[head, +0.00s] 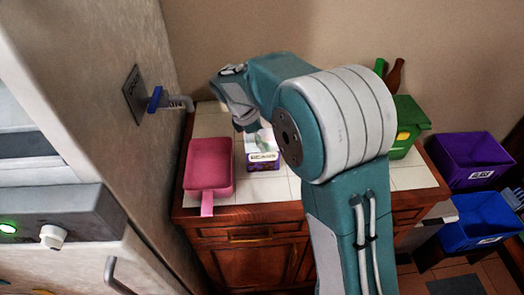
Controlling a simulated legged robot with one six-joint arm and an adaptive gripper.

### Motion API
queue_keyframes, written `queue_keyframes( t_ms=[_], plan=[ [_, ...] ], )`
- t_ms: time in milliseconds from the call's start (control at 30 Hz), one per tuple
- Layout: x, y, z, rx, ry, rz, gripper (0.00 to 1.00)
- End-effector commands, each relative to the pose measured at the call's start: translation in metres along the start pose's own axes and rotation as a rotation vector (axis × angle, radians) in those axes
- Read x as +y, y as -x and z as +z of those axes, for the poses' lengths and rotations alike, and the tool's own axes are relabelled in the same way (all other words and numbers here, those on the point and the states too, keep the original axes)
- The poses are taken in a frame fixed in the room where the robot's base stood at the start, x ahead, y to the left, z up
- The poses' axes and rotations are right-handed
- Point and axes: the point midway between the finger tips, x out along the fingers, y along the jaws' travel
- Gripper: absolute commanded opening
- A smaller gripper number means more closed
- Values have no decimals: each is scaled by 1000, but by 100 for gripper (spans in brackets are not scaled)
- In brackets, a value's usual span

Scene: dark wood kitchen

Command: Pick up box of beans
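The box of beans (263,157) stands on the white tiled counter, near its middle. It is white and purple, with a dark-lettered label on the side facing me. My arm passes just to its right and hides part of the counter there. My gripper (244,124) is above and behind the box, slightly to its left in the picture, pointing down. Its fingertips look close to the top of the box, but I cannot tell whether they touch it. The fingers are small and partly overlapped, so whether they are open or shut is unclear.
A pink pan (209,164) lies left of the box, its handle toward the counter's front edge. A green container (408,125) and a brown bottle (395,76) stand at the right. Purple (470,157) and blue (482,220) bins are beyond.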

Motion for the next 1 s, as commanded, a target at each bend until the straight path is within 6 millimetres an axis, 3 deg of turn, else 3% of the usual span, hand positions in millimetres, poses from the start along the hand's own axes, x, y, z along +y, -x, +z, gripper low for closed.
queue_keyframes(
  t_ms=[33,133,567,733,1000],
  plan=[
    [0,0,0,0,0,0,55],
    [0,0,0,0,0,0,11],
    [1,6,3,1,-1,0,10],
    [1,37,15,2,-3,5,10],
    [-40,106,5,2,2,6,10]
  ],
)
